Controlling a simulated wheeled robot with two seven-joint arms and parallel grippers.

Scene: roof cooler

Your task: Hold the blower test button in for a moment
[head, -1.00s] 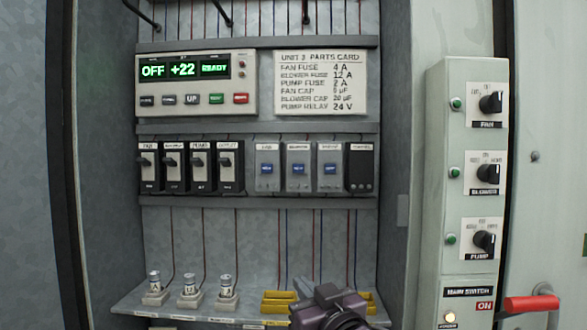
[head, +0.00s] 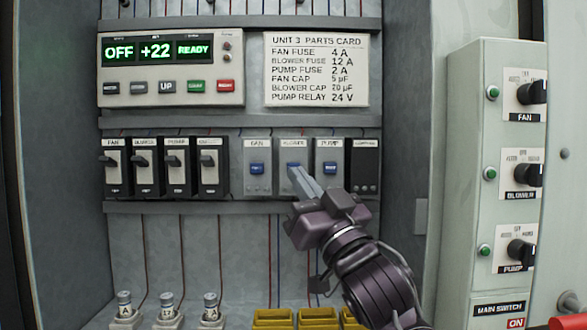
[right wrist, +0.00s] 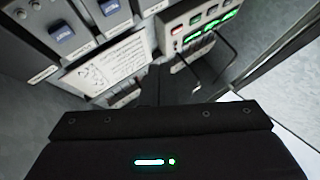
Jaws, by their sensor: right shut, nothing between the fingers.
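The module labelled blower (head: 285,188) is in the middle row of the cabinet, between the fan and pump modules. It has a blue button (head: 292,166) on its face. My right gripper (head: 299,172) is shut and empty, with its grey fingertips in front of this module. In the head view the tips overlap the lower part of the button; I cannot tell whether they touch it or press it in. The right wrist view shows the dark gripper body (right wrist: 160,145) and blue buttons at upper left; the fingertips are hidden there. My left gripper is not in view.
The fan module (head: 257,185) and pump module (head: 330,152) flank the blower module closely. Black switches stand at left. The display panel (head: 170,102) reads OFF, +22, READY. A side panel (head: 468,190) has knobs and green buttons. Yellow holders (head: 272,318) and fuses sit below.

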